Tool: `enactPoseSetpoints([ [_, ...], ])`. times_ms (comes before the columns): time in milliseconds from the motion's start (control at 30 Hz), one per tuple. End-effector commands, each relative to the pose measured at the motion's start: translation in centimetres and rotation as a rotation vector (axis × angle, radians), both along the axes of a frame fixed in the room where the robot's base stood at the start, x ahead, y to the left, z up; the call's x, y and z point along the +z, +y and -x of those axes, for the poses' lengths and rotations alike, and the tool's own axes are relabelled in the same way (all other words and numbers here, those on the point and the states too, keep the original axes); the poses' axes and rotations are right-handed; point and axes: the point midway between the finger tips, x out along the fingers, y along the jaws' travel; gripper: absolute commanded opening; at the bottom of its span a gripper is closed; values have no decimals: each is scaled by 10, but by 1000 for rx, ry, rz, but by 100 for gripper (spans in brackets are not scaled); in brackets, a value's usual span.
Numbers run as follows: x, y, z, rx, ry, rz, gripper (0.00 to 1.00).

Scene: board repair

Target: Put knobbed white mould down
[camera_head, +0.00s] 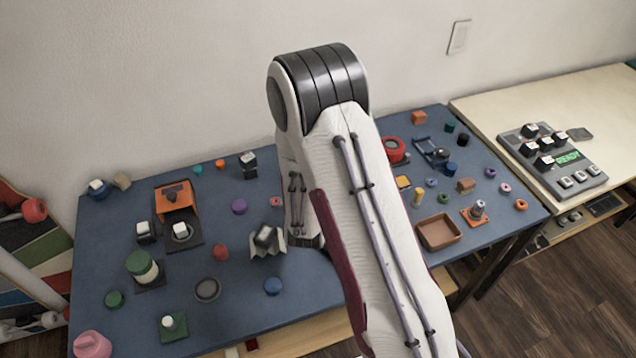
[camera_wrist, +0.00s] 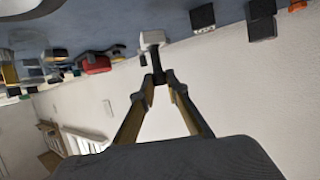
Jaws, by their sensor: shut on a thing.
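The knobbed white mould (camera_wrist: 152,38) shows in the wrist view as a small white block with a dark knob. My gripper (camera_wrist: 158,77) is shut on the dark knob, with its two fingers drawn together at the tips. The white block lies beyond the fingertips, against the blue table in the picture. I cannot tell whether it touches the table. In the head view my arm hides my gripper and the mould.
The blue table (camera_head: 235,317) carries many small objects. An orange press-like box (camera_head: 176,197), a green-lidded jar (camera_head: 142,264) and a brown tray (camera_head: 439,232) stand on it. A keypad panel (camera_head: 552,160) lies on the pale table at right. Bare blue patches show front left.

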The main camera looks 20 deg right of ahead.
Motion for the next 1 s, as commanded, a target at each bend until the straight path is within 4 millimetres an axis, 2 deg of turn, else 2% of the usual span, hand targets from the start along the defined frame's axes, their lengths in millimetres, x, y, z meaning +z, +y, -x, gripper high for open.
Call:
enactPoseSetpoints([
  [500, -37, 0, 0, 1, 1, 0, 0],
  [1000, -42, 0, 0, 1, 1, -1, 0],
])
